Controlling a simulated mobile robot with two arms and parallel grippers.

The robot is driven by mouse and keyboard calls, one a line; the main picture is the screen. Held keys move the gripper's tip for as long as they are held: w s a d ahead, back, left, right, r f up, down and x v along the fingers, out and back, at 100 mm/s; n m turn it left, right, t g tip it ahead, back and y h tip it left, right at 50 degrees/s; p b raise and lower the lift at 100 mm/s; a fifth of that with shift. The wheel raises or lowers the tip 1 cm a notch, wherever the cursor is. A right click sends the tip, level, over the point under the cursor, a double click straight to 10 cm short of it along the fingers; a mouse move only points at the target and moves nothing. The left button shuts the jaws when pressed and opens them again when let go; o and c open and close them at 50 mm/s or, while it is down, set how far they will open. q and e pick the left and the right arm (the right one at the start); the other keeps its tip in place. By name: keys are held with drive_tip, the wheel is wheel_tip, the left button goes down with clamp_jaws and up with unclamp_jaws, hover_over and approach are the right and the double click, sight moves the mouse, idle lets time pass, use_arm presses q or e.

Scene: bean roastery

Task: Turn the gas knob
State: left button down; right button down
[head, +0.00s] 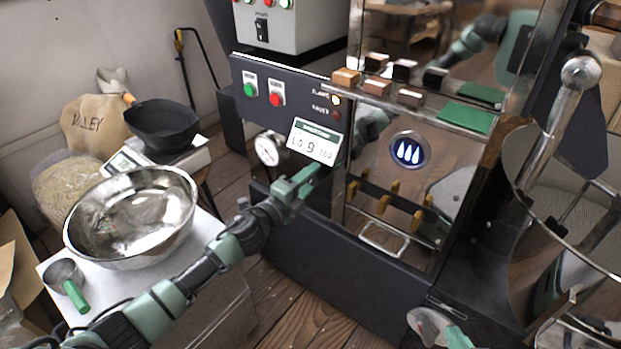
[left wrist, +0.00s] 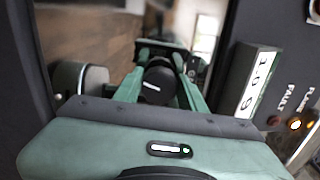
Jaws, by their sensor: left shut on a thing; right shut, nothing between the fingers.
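My left gripper (head: 302,182) reaches the dark front panel of the roaster, just below the small display card. In the left wrist view its green fingers (left wrist: 160,75) are closed around the black round gas knob (left wrist: 157,86), one on each side. A short white mark shows on the knob's face, tilted slightly from level. In the head view the knob is hidden behind the gripper. No fingers of my right gripper can be made out; only a green and pale arm part shows at the bottom edge.
A round gauge (head: 268,149) sits left of the gripper, and the display card (head: 314,142) is just above it. The panel has a green button (head: 249,89), a red button (head: 275,99) and a lit flame lamp (head: 335,99). A steel bowl (head: 80,232) stands on the white table left of my arm.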

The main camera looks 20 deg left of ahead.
use_arm(q)
drive_tip(key=shift+d+f, duration=0.1)
use_arm(e)
drive_tip(key=shift+f, duration=0.1)
idle(0.3)
use_arm(q)
drive_tip(key=c, duration=0.8)
unclamp_jaws()
drive_tip(key=shift+c, duration=0.2)
drive_tip(key=shift+s, duration=0.15)
drive_tip(key=shift+s+a, duration=0.2)
drive_tip(key=shift+s, duration=0.1)
drive_tip(key=p+v, duration=0.1)
drive_tip(key=v, duration=0.6)
use_arm(e)
drive_tip(key=s+d+f+g+h, duration=0.1)
drive_tip(key=s+f+g, duration=0.2)
drive_tip(key=s, duration=0.1)
drive_tip(key=shift+s+d+f, duration=0.3)
drive_tip(key=shift+s+d, duration=0.05)
drive_tip(key=shift+d, duration=0.05)
